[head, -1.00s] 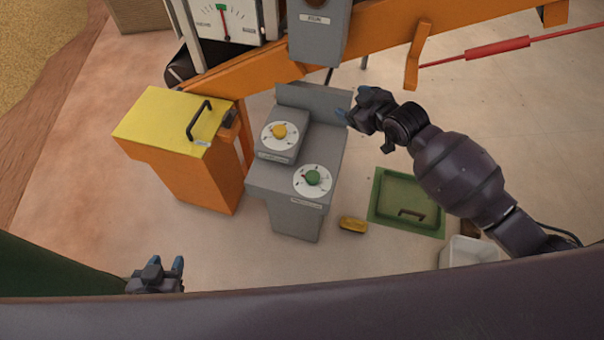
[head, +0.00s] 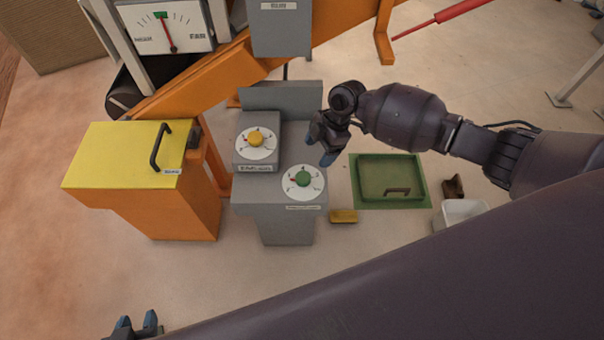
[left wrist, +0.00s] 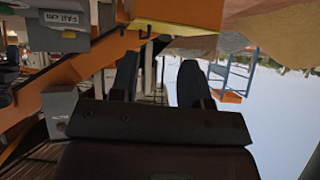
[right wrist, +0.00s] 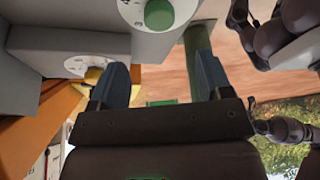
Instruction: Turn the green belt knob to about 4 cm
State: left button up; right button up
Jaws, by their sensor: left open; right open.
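The green belt knob (head: 303,179) sits on a white numbered dial on the lower step of a grey console (head: 275,200). Its red mark points to the left in the head view. It also shows at the top of the right wrist view (right wrist: 159,14). My right gripper (head: 326,150) is open and empty, above and to the right of the knob, not touching it. The right wrist view shows its two blue fingertips (right wrist: 160,75) apart with nothing between. My left gripper (head: 136,325) is open and empty at the bottom left, far from the console.
A yellow knob (head: 256,139) sits on the console's upper step. A gauge (head: 165,28) with a red needle stands at the back left. A yellow-lidded orange bin (head: 125,150) is left. A green tray (head: 420,202), yellow block (head: 343,216) and white bin (head: 440,220) lie right.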

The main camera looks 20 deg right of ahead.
aim_at(303, 176)
jog(key=b+x, duration=0.2)
jog(key=x, duration=0.7)
jog(key=shift+s+a+f, duration=0.1)
jog(key=shift+a+f, duration=0.1)
jog(key=shift+f, duration=0.15)
jog(key=shift+a+f, duration=0.2)
jog(key=shift+f, duration=0.25)
pick_arm(q)
jog(key=f, duration=0.2)
jog(key=shift+s+a+f+g, duration=0.3)
pick_arm(e)
jog(key=shift+c, duration=0.2)
jog(key=c, duration=0.9)
pick_arm(q)
jog(key=shift+s+d, duration=0.1)
pick_arm(e)
jog(key=shift+o, duration=0.2)
